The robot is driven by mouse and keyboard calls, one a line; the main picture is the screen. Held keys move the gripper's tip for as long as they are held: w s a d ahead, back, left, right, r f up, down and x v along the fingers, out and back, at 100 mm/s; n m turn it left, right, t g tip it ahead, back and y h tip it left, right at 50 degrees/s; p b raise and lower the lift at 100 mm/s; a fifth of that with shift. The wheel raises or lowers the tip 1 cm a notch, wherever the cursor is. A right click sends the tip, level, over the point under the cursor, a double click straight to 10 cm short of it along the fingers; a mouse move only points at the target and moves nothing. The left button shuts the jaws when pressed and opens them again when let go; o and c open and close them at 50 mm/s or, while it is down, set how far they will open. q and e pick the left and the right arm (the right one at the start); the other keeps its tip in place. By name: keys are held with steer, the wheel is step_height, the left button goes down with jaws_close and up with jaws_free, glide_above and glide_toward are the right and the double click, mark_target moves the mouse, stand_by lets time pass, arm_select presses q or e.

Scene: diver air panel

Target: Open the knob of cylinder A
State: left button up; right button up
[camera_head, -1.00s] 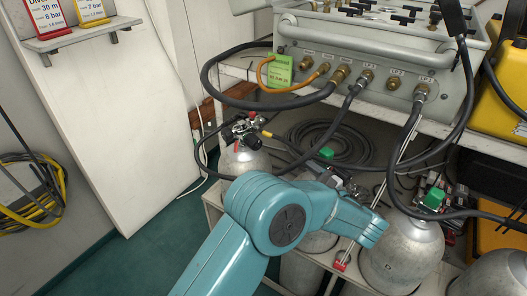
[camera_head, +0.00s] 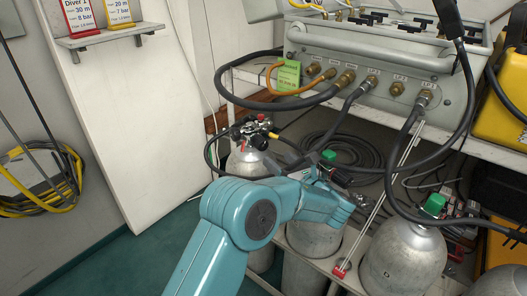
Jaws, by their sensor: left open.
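Several grey cylinders stand under the panel. The left cylinder (camera_head: 246,162) has a valve with hoses and a black knob (camera_head: 258,141) on top. The middle cylinder (camera_head: 315,238) has a green knob (camera_head: 328,155), and the right cylinder (camera_head: 402,257) has a green knob (camera_head: 434,204). No letter is readable, so I cannot tell which is A. My left arm comes in from the bottom and crosses in front of the middle cylinder. My left gripper (camera_head: 288,160) is open, its grey fingers partly hidden behind the wrist, between the left and middle valves, apparently empty. My right gripper is out of view.
The grey air panel (camera_head: 370,72) sits on a white shelf above the cylinders, with black hoses hanging from it. A thin metal rod with a red end (camera_head: 340,271) slants before the cylinders. A yellow case (camera_head: 503,105) stands at right. The green floor at left is clear.

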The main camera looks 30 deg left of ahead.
mark_target(264, 147)
arm_select(q)
steer(key=b+x, duration=0.1)
steer(key=x, duration=0.8)
steer(key=shift+b, duration=0.4)
steer(key=c, duration=1.1)
